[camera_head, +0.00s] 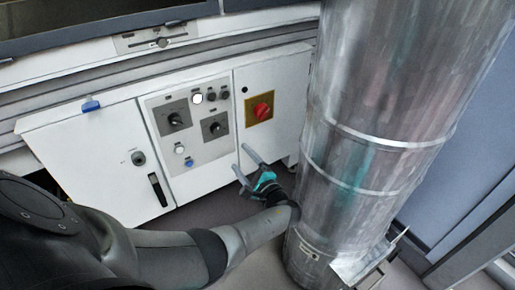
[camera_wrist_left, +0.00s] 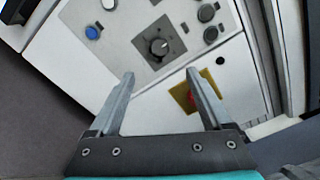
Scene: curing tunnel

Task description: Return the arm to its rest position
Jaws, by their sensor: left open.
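My left gripper (camera_head: 241,161) is open and empty in front of the white control cabinet, below and left of the red switch. Its two grey fingers also show in the left wrist view (camera_wrist_left: 160,78), spread apart and pointing at the cabinet. My left arm (camera_head: 200,255) comes in from the lower left and reaches toward the cabinet beside the metal duct. The red rotary switch (camera_head: 262,110) on its yellow plate is partly hidden by a finger in the left wrist view. My right gripper is not in either view.
The grey panel (camera_head: 195,130) carries black knobs, small lamps and buttons. A large shiny metal duct (camera_head: 395,90) stands close to the right of my gripper. A cabinet door (camera_head: 95,155) with a black handle is at left. Some floor (camera_head: 215,217) shows below the cabinet.

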